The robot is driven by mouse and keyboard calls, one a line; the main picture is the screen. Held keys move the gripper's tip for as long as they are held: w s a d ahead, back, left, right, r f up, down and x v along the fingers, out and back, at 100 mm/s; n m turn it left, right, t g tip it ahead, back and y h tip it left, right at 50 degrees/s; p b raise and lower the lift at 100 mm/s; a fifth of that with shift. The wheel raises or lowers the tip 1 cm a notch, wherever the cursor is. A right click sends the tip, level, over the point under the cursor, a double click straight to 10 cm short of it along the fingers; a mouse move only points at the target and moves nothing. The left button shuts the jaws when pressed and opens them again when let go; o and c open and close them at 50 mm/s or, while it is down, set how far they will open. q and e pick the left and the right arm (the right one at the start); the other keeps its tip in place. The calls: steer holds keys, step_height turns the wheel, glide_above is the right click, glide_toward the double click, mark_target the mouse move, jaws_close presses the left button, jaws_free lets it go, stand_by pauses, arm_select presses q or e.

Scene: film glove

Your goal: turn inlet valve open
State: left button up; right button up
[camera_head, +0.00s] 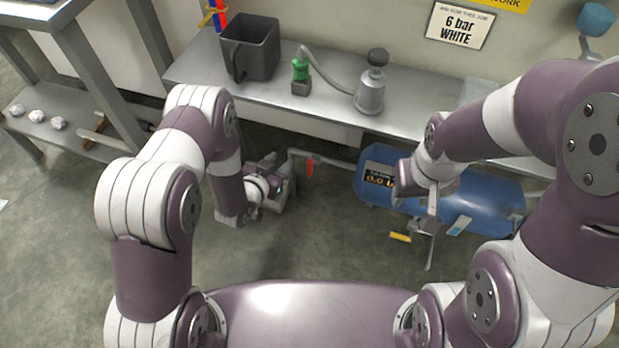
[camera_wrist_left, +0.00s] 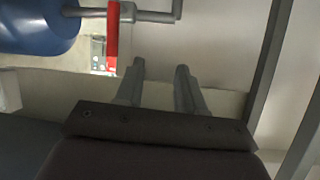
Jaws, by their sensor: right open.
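A red valve lever (camera_head: 310,167) hangs down from the grey pipe (camera_head: 335,161) that runs into the left end of the blue tank (camera_head: 480,200). In the left wrist view the red lever (camera_wrist_left: 112,38) stands just left of my fingers, with the pipe (camera_wrist_left: 152,16) above. My left gripper (camera_head: 283,187) is left of the lever in the head view; in the wrist view its two fingers (camera_wrist_left: 160,70) are apart with nothing between them. My right gripper (camera_head: 432,228) is open in front of the tank and hides part of it.
A yellow handle (camera_head: 400,237) sits below the tank. The metal bench (camera_head: 325,113) above carries a dark bin (camera_head: 250,47), a green-topped fitting (camera_head: 300,75) and a grey spray canister (camera_head: 371,85). A table leg (camera_head: 100,75) stands at left. The floor in front is clear.

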mark_target(308, 169)
arm_select(q)
steer(key=s+d+f+t+h+b, duration=0.2)
steer(key=s+f+t+h, duration=0.25)
steer(key=s, duration=0.45)
steer(key=shift+g+y, duration=0.25)
steer(key=shift+y, duration=0.2)
steer(key=b+x, duration=0.5)
steer(key=x, duration=0.7)
steer(key=shift+a+f+b, duration=0.1)
steer(key=shift+f+b, duration=0.1)
steer(key=shift+b, duration=0.1)
steer(key=shift+w+r, duration=0.15)
steer(key=shift+w, duration=0.2)
jaws_close()
arm_select(e)
step_height(308, 169, down, 9)
